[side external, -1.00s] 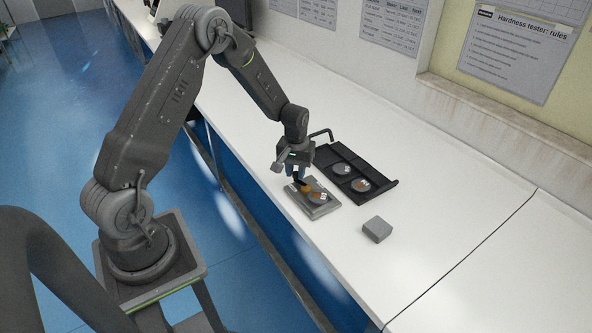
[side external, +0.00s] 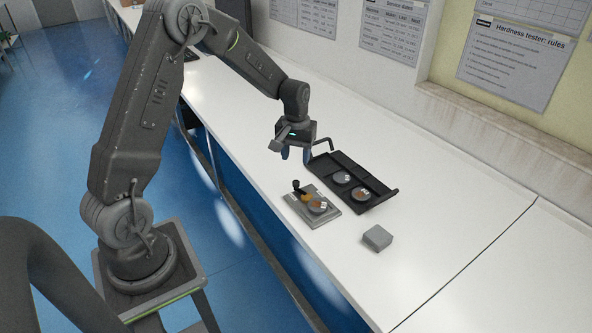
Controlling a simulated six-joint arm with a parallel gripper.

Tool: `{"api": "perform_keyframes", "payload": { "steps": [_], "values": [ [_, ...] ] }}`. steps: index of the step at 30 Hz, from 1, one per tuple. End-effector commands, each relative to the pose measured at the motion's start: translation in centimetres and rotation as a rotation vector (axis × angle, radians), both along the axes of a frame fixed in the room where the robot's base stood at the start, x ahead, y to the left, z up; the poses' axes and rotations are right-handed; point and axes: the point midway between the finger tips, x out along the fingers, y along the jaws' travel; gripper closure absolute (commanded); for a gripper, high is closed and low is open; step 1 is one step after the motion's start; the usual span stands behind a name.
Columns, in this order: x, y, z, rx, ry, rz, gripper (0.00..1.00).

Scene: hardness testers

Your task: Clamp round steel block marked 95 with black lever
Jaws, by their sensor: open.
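A round steel block (side external: 318,207) lies on the grey clamp plate (side external: 331,216) on the white bench; its mark is too small to read. An orange-yellow clamp part (side external: 306,197) touches or overhangs the block's left edge; I cannot tell which. The black lever (side external: 297,186) stands up at the plate's far left end. My gripper (side external: 296,155) is open and empty, raised above and behind the plate, apart from the lever.
A black tray (side external: 377,184) with compartments holds two round blocks (side external: 341,178) (side external: 361,194) and has a bent handle at its far end. A grey square block (side external: 377,238) lies to the right of the plate. The bench front right is clear.

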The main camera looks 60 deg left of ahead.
Motion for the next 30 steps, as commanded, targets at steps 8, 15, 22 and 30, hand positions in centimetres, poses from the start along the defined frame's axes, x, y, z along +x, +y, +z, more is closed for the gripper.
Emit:
{"api": "perform_keyframes", "payload": {
  "steps": [8, 15, 22, 30],
  "values": [
    [0.0, 0.0, 4.2, 0.001, -0.001, 0.000, 0.52],
    [0.0, 0.0, 4.9, -0.001, 0.001, 0.000, 0.52],
    [0.0, -0.1, 5.1, 0.001, -0.002, -0.003, 0.52],
    [-2.8, -4.5, 11.0, 0.037, -0.095, -0.134, 0.52]
  ]
}}
